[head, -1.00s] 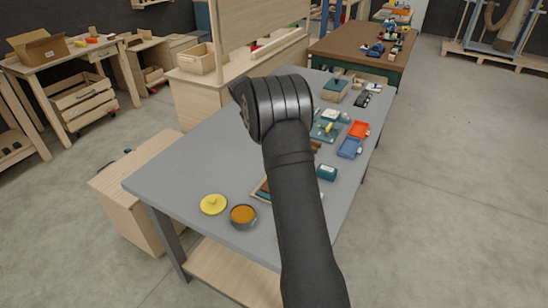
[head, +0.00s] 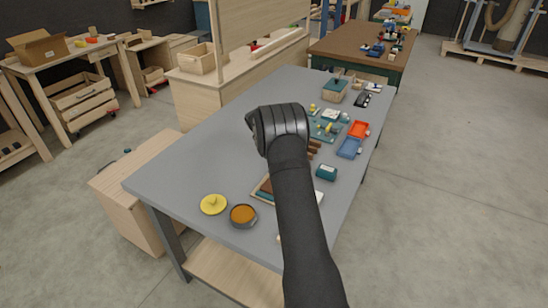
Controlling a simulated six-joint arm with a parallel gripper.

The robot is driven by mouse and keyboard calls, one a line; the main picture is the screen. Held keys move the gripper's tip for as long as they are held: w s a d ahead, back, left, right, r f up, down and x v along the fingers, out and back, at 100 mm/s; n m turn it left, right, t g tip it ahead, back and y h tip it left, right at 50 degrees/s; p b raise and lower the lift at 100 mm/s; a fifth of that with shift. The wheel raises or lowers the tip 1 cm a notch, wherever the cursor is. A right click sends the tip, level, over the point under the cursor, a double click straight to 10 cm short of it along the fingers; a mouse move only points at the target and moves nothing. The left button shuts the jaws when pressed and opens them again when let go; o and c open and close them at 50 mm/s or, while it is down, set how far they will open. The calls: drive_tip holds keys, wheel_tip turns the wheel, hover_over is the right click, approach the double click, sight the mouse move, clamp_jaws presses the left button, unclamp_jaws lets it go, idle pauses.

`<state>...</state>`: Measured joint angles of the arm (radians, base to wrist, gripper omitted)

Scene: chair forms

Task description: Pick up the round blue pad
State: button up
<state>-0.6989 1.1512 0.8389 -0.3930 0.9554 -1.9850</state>
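I cannot make out a round blue pad in the head view; my arm covers part of the table. The blue piece that shows is a rectangular blue tray (head: 349,148) near the table's right edge. A round dark tin with an orange top (head: 243,215) stands at the near left, beside a round yellow lid-like piece (head: 213,204) with a knob. My arm reaches over the middle of the grey table. Its black wrist is in view, but my gripper's fingers are hidden, so nothing held can be seen.
The grey table (head: 190,165) is clear on its left side. An orange tray (head: 358,130), a teal box (head: 326,172), a green board (head: 325,128) with small parts and a wooden box with a green top (head: 335,91) stand along its right side. A framed tray (head: 263,188) is partly behind my arm.

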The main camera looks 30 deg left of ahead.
drive_tip(key=shift+f, duration=0.2)
drive_tip(key=c, duration=1.1)
drive_tip(key=shift+o, duration=0.2)
drive_tip(key=shift+r, duration=0.15)
wheel_tip(320, 180, up, 4)
drive_tip(key=shift+w, duration=0.1)
drive_tip(key=d+r, duration=0.6)
drive_tip(key=d, duration=0.5)
drive_tip(key=shift+w+d+r, duration=0.3)
drive_tip(key=shift+d+r, duration=0.05)
drive_tip(key=shift+r, duration=0.05)
drive_tip(key=o, duration=0.4)
drive_tip(key=shift+c, duration=1.5)
